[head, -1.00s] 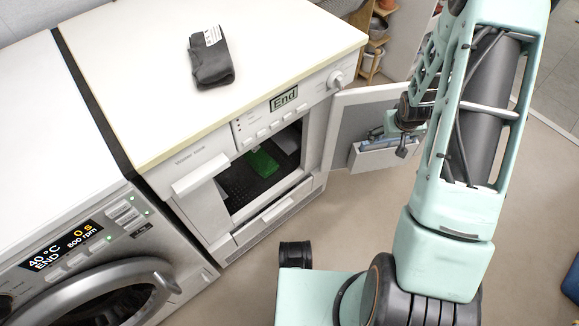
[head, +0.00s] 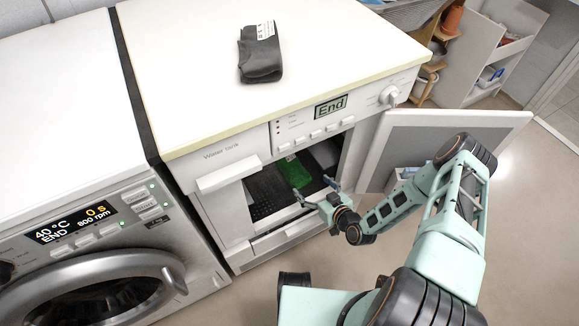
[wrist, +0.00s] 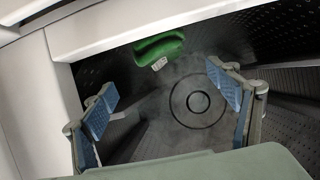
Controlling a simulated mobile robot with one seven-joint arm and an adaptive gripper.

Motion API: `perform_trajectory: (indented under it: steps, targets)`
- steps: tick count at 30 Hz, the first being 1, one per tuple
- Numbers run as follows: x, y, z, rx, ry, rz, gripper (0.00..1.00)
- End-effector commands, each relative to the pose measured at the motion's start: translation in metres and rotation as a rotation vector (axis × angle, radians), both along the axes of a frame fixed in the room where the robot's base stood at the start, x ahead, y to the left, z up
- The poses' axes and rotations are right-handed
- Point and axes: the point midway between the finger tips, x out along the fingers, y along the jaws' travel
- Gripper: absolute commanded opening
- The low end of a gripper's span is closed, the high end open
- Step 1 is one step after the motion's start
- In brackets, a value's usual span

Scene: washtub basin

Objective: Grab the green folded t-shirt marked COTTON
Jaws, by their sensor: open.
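The green folded t-shirt (head: 293,171) lies inside the dryer's dark drum, seen through the open door in the head view. In the wrist view the green t-shirt (wrist: 159,48) is at the top centre, with a small white label on its lower edge whose print is too small to read. My gripper (head: 315,191) is at the dryer opening. In the wrist view my gripper (wrist: 168,98) has its two blue-padded fingers wide apart, with nothing between them. The t-shirt is beyond the fingertips, not touched.
The dryer door (head: 440,135) stands open to the right, close to my arm. The opening's pale rim (wrist: 165,22) crosses the top of the wrist view. A dark folded garment (head: 260,55) lies on the dryer top. A washing machine (head: 95,245) stands at left.

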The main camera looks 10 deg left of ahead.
Motion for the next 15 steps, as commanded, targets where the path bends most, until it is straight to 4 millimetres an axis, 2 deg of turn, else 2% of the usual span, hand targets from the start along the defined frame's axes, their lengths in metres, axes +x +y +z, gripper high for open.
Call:
perform_trajectory:
  steps: [4,12,15]
  targets:
    - [0.003,0.002,-0.010,-0.010,-0.032,-0.001,0.81]
    - [0.035,0.023,-0.025,-0.011,-0.033,-0.001,0.81]
    - [0.040,0.026,-0.028,-0.011,-0.030,-0.001,0.81]
